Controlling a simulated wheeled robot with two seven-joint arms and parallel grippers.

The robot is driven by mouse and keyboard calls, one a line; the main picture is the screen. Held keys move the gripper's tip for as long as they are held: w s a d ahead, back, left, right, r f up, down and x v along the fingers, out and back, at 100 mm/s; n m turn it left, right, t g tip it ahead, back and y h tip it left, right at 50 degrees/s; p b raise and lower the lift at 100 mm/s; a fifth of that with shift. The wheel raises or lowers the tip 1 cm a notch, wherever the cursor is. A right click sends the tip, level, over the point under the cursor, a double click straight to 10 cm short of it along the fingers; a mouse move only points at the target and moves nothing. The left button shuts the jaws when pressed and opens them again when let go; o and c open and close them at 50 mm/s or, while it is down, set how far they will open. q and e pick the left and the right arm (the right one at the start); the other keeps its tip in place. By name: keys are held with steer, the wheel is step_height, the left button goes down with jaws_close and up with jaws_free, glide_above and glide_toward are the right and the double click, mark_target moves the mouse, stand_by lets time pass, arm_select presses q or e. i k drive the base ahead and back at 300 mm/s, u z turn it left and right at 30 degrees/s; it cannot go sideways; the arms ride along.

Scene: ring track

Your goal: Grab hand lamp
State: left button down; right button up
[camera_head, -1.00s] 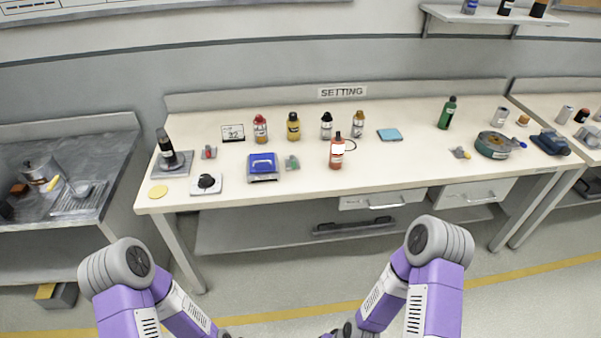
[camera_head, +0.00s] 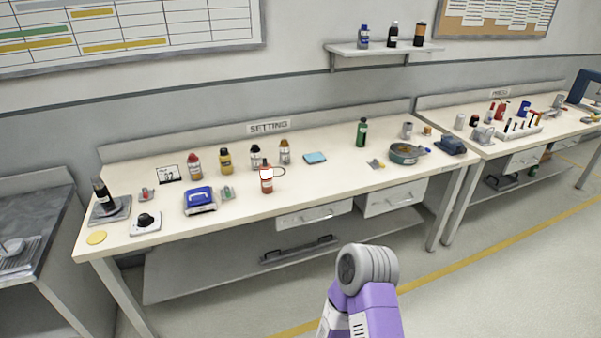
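No object on the setting bench (camera_head: 345,205) can be made out for certain as the hand lamp. A red item with a white label (camera_head: 267,181) stands upright near the front middle, with a thin dark loop behind it. A black upright item (camera_head: 103,194) stands on a grey square base at the left end. Neither gripper is in view. Only part of my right arm shows at the bottom, in front of the bench and apart from it.
Several bottles, a blue-topped box (camera_head: 199,199), a green bottle (camera_head: 361,132) and a round dark green container (camera_head: 403,154) stand on the bench. A second bench with tools (camera_head: 520,125) is at right. A grey metal table (camera_head: 38,225) is at left. Floor in front is clear.

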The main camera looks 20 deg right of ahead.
mark_target(265, 178)
steer(key=z, duration=0.55)
steer(key=i, duration=0.95)
steer(key=z, duration=0.05)
